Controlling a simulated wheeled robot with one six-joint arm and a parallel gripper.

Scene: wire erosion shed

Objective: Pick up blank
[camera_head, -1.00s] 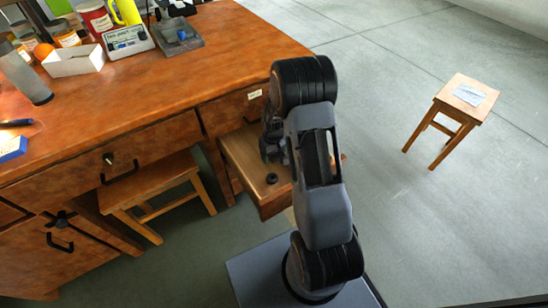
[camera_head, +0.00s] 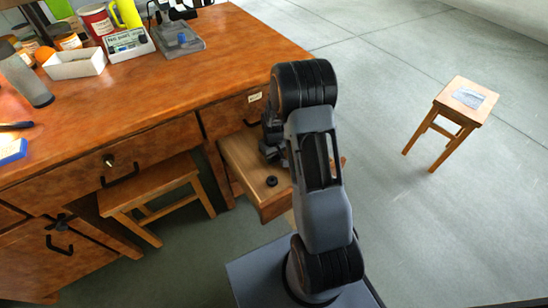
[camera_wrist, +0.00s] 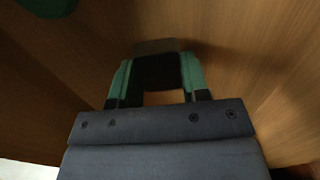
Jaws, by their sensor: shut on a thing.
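In the wrist view my gripper (camera_wrist: 158,76) has its two green-lined fingers on either side of a dark block with a grey-brown end, which I take as the blank (camera_wrist: 160,68). The fingers are shut on it, inside the open wooden drawer (camera_head: 276,209). In the head view my gripper (camera_head: 272,150) reaches down into the drawer's back part, and my arm hides much of it. The blank cannot be made out there. I cannot tell whether it still touches the drawer floor.
A small dark round part (camera_head: 271,181) lies near the drawer's front. Drawer walls stand close around my gripper. A green thing (camera_wrist: 46,5) shows at the wrist view's corner. The desk (camera_head: 190,85) is left; a stool (camera_head: 462,90) stands right, with open floor between.

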